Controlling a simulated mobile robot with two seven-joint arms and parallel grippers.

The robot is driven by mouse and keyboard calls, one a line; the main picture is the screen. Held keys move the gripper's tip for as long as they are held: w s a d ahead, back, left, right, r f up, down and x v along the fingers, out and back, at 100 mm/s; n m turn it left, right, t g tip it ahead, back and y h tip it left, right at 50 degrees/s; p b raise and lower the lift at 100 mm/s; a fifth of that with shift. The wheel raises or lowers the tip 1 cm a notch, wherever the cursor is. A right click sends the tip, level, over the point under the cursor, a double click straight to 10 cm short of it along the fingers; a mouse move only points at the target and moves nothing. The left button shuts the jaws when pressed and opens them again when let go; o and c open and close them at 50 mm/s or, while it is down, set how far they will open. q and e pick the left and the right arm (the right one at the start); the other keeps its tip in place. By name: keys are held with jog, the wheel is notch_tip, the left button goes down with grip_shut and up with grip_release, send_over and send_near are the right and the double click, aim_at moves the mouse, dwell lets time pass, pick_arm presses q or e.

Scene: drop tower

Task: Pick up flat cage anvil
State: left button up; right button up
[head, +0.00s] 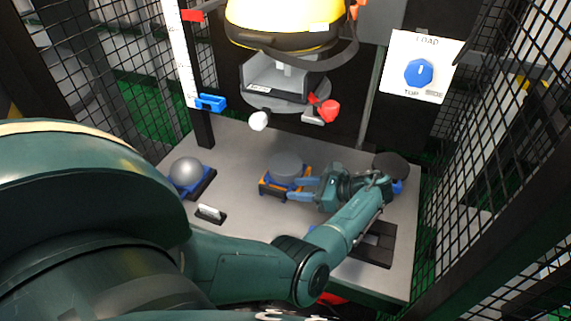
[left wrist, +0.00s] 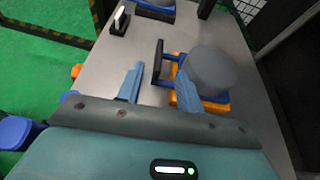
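The flat cage anvil, a grey flat-topped cylinder (head: 285,164) on an orange and blue base, sits on the grey bench near the middle. The left wrist view shows its grey top (left wrist: 212,70), with a black bar handle (left wrist: 158,62) on blue arms at its side. My left gripper (head: 302,189) is open, its blue fingers beside the anvil's base. In the left wrist view the fingers (left wrist: 158,86) are spread, one on each side of the handle's line. Whether they touch it I cannot tell. My right gripper is not in view.
A silver ball-topped block (head: 187,172) and a small dark block with a white handle (head: 210,213) stand left. A dark round disc (head: 390,165) is at right. The yellow-topped drop head (head: 288,20) hangs above. Mesh walls (head: 500,140) flank the grey bench (head: 235,150).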

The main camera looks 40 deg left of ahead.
aim_at(272, 188)
pick_arm(q)
jog(key=b+x, duration=0.1)
jog(key=x, duration=0.8)
jog(key=shift+f, duration=0.25)
grip_shut()
dwell(1.0)
jog(key=shift+w+r, duration=0.15)
jog(key=shift+r, duration=0.1)
